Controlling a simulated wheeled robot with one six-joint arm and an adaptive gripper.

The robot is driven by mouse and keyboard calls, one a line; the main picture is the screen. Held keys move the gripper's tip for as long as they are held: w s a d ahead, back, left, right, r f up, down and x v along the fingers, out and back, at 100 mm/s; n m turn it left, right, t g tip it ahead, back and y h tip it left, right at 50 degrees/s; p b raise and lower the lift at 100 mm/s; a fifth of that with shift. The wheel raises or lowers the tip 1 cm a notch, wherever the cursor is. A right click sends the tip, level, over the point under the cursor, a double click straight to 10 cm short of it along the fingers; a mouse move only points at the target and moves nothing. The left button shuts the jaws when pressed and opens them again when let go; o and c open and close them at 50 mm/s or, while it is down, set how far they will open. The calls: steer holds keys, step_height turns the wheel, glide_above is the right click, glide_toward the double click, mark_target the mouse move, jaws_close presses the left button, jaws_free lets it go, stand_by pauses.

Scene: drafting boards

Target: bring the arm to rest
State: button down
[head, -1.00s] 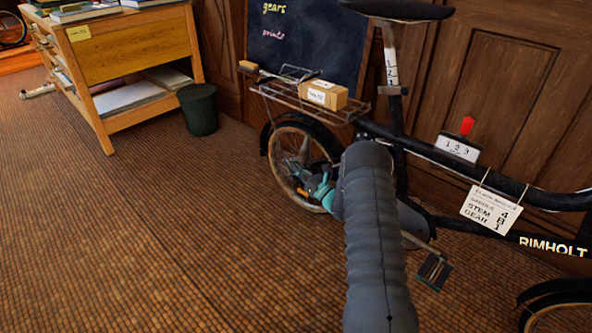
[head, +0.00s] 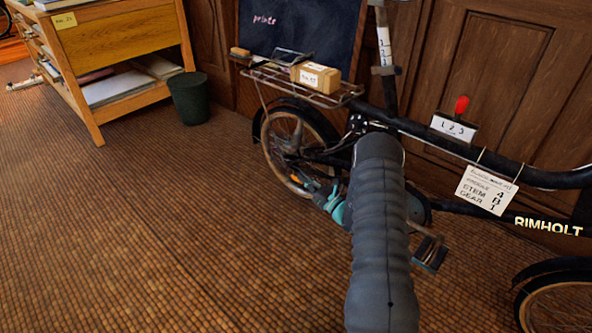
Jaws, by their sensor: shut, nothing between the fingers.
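My arm reaches forward from the bottom of the head view, its dark grey ribbed sleeve covering the middle of the bicycle. My gripper (head: 308,184) shows only in part past the arm's far end, with teal and orange parts near the bicycle's rear wheel (head: 290,140). Its fingers look small and closed, with nothing seen in them. I cannot tell whether it touches the wheel. The black bicycle (head: 420,140) stands against the wood panelling.
A tan box (head: 316,78) sits on the bicycle's rear rack. A red-knobbed lever (head: 461,106) and a white tag (head: 486,190) are on its frame. A dark green bin (head: 190,98) stands beside the wooden drawer cabinet (head: 125,50).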

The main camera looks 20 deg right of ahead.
steer(key=shift+s+d+f, duration=0.2)
steer(key=shift+s+d, duration=0.1)
steer(key=shift+s, duration=0.35)
